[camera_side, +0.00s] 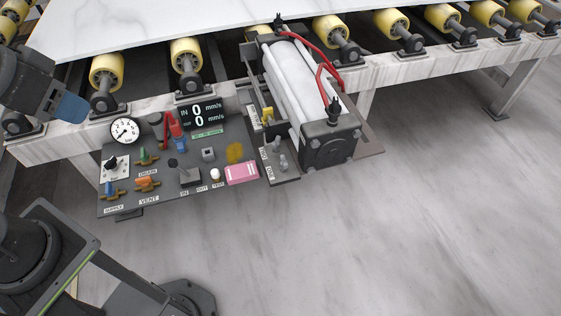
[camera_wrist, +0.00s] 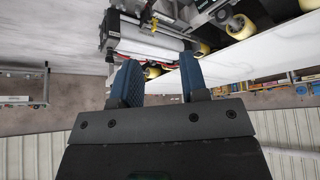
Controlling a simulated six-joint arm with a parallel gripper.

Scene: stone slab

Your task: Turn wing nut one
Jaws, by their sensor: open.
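Two small grey wing nuts stand on a dark bracket beside the white cylinder, by labels that seem to read ONE and TWO. Wing nut one (camera_side: 283,163) looks to be the nearer, lower one, next to the ONE label; its wings are too small to tell their angle. The other wing nut (camera_side: 276,145) is just behind it. My gripper (camera_wrist: 157,75) is open and empty in the wrist view, its two blue fingers apart. In the side view only its blue end shows at the far left, well away from the nuts. The wrist view does not show the nuts clearly.
A control panel (camera_side: 215,184) with a gauge (camera_side: 124,131), coloured valves, a display (camera_side: 201,114) and a pink block (camera_side: 242,173) lies left of the nuts. The white cylinder (camera_side: 295,85) with red hoses (camera_side: 309,47) stands to their right. Yellow rollers and a stone slab (camera_side: 150,22) are behind.

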